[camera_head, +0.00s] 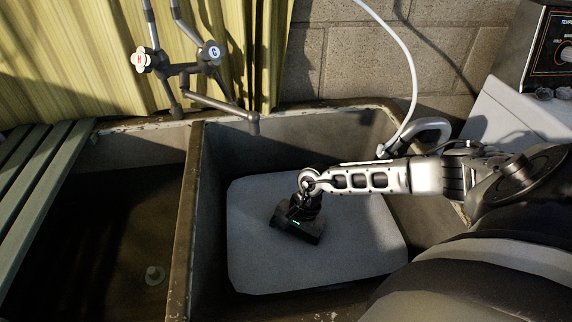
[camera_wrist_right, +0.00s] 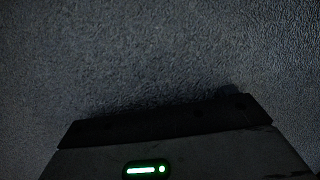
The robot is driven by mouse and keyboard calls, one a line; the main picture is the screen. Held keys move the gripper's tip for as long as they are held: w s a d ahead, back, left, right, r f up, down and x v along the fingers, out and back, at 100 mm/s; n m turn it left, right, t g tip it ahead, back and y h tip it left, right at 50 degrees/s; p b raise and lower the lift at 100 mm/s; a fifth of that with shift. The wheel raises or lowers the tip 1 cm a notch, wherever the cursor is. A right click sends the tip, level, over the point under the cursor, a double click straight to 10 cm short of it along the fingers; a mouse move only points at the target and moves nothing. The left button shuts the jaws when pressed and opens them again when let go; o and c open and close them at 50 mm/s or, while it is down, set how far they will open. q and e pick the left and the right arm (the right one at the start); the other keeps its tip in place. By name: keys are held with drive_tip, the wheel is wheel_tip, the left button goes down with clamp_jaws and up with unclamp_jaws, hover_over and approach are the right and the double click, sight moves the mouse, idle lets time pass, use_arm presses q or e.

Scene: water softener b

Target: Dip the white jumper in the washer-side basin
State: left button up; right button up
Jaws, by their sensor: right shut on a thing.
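The white jumper (camera_head: 340,262) shows as a flat, pale, rounded sheet spread inside the right basin (camera_head: 365,132), the one beside the washer. In the right wrist view its grainy surface (camera_wrist_right: 150,55) fills the picture. My right gripper (camera_head: 298,222) reaches in from the right, points down and is shut on the jumper near its middle. Its fingertips are hidden under the gripper body, so the pinched part does not show. I cannot tell how deep the jumper sits or whether it is wet. My left gripper is out of view.
A divider (camera_head: 186,215) separates the right basin from the dark left basin (camera_head: 110,235). A faucet (camera_head: 185,72) with its spout hangs above the divider. Green slats (camera_head: 40,165) cover the far left. A white hose (camera_head: 408,60) curves down at the back right, near the washer (camera_head: 520,110).

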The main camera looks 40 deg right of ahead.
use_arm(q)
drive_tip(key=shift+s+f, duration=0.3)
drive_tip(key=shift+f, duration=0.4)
use_arm(e)
drive_tip(key=shift+w+a, duration=0.25)
drive_tip(key=shift+a, duration=0.1)
drive_tip(key=shift+r, duration=0.15)
wheel_tip(320, 180, up, 3)
drive_tip(key=shift+p, duration=0.95)
wheel_tip(320, 180, up, 8)
drive_tip(key=p, duration=0.5)
drive_tip(key=shift+r+p, duration=0.15)
drive_tip(key=shift+p, duration=0.25)
wheel_tip(320, 180, up, 8)
drive_tip(key=p, duration=0.5)
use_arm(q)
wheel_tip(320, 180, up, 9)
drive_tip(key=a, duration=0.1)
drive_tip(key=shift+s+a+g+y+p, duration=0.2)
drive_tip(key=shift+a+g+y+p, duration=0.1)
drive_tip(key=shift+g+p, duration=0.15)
use_arm(e)
wheel_tip(320, 180, up, 11)
hover_over(284, 240)
drive_tip(key=shift+s+d+r, duration=0.1)
